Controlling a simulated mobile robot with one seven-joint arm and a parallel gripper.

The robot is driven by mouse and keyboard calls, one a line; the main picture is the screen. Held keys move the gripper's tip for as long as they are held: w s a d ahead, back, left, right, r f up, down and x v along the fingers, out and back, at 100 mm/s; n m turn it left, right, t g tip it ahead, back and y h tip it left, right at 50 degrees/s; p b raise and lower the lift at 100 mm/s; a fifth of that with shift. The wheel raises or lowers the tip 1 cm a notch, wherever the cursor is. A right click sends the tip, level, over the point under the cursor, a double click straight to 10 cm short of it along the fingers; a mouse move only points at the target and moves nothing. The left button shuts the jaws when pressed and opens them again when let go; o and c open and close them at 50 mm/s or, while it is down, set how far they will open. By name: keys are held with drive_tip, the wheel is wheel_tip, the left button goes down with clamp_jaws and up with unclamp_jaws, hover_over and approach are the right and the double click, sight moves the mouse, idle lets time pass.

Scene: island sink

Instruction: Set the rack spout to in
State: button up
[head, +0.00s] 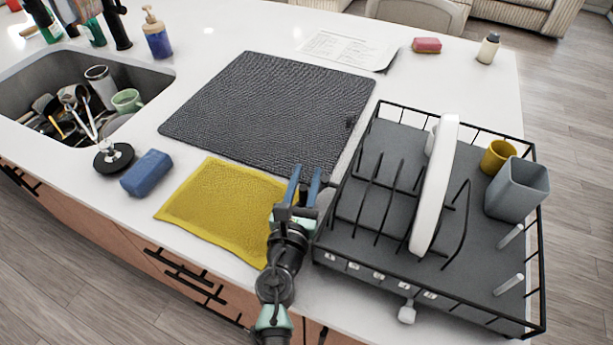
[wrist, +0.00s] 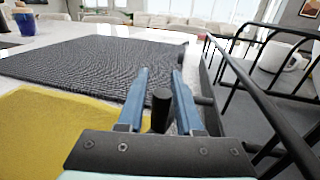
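The dish rack (head: 345,212) has a black wire frame and a dark grey tray and stands at the right of the counter. A light grey knob-like piece (head: 407,312) sticks out from its front; I cannot tell whether it is the spout. My gripper (head: 305,182) is beside the rack's left side, with blue fingers open. In the wrist view, the gripper (wrist: 160,90) has a dark upright peg (wrist: 160,108) between its fingers, with gaps on both sides. A dark stub also shows beside the rack there. I cannot tell whether either piece belongs to the spout.
A white plate (head: 434,188), a grey cup (head: 518,188) and a yellow cup (head: 497,156) are in the rack. A yellow cloth (head: 215,210) and dark mat (head: 270,105) lie left of it. A blue sponge (head: 147,173) is near the full sink (head: 150,82).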

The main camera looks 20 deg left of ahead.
wheel_tip(320, 180, up, 10)
drive_tip(key=p, duration=0.8)
